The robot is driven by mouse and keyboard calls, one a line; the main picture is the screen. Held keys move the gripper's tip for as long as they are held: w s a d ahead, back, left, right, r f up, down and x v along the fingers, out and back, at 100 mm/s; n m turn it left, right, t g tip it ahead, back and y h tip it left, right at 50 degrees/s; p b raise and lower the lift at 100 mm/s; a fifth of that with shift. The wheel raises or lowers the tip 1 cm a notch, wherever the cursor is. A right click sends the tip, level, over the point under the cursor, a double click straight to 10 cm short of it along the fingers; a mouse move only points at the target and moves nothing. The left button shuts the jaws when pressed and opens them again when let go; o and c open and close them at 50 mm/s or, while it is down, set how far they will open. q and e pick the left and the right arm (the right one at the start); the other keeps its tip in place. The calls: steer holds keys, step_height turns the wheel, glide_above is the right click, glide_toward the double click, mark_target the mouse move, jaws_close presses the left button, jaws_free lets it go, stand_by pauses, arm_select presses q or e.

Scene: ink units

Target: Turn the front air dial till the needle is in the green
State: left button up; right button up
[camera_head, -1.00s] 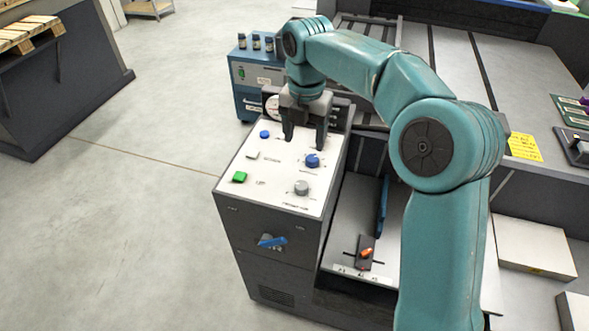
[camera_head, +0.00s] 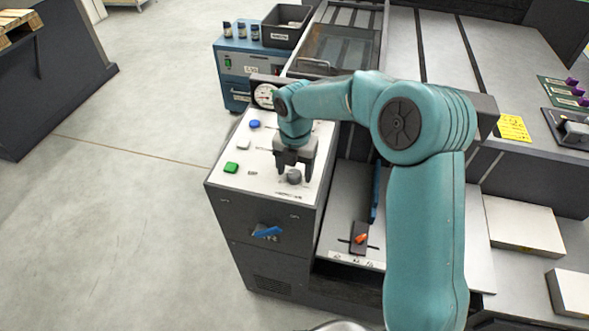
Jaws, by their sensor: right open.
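The control box's white sloped top (camera_head: 258,183) carries a grey round dial (camera_head: 294,178) near its front right. My right gripper (camera_head: 294,173) points down at this dial, open, with one finger on each side of it in the picture. I cannot tell whether the fingers touch it. The blue dial behind is hidden by my gripper. A round white gauge (camera_head: 265,95) stands at the back of the box. Its needle is too small to read, and my arm is close to its right edge. My left gripper is out of view.
A blue button (camera_head: 255,124), a white button (camera_head: 243,145) and a green button (camera_head: 230,168) line the panel's left side. An orange-handled switch (camera_head: 361,239) sits to the right. The floor at left is clear.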

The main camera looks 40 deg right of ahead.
steer(key=shift+a+f, duration=0.1)
steer(key=shift+f, duration=0.3)
steer(key=c, duration=1.1)
steer(key=shift+o, duration=0.2)
steer(key=shift+m, duration=0.3)
